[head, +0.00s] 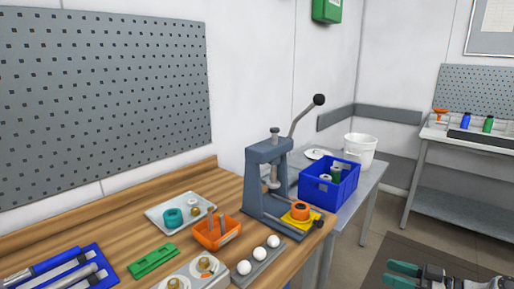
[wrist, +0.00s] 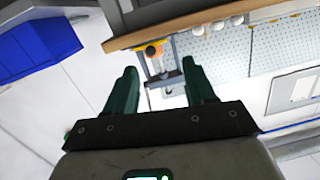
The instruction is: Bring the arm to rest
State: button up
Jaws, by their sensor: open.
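My gripper (head: 389,274) shows at the bottom right of the head view, its green fingers pointing left over the dark floor area. It is to the right of the wooden workbench and apart from it. In the wrist view my gripper (wrist: 160,75) has its two green fingers spread wide with nothing between them. The wrist picture is turned, with the bench and press beyond the fingertips. Most of my arm is hidden from both views.
The wooden bench (head: 120,222) carries a lever press (head: 267,175), an orange bin (head: 214,234) and white balls. Behind it, a grey side table (head: 352,203) holds a blue crate (head: 328,183) and a white bucket (head: 360,150). Floor (head: 372,232) between tables looks clear.

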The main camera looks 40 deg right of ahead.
jog(key=w+a+f+g+y, duration=0.1)
jog(key=w+a+f+g, duration=0.4)
jog(key=a, duration=0.5)
jog(key=w+a+f+g+y, duration=0.2)
jog(key=w+a+f+g, duration=0.1)
jog(key=a+f, duration=0.55)
jog(key=s+a+f+g+h, duration=0.1)
jog(key=s+a+g+h, duration=0.4)
jog(key=a, duration=1)
jog(key=s+g, duration=0.2)
jog(key=s, duration=0.2)
jog(key=shift+s+a+f+m+g+h, duration=0.2)
jog(key=shift+s+m+g+h, duration=0.1)
jog(key=shift+m, duration=0.1)
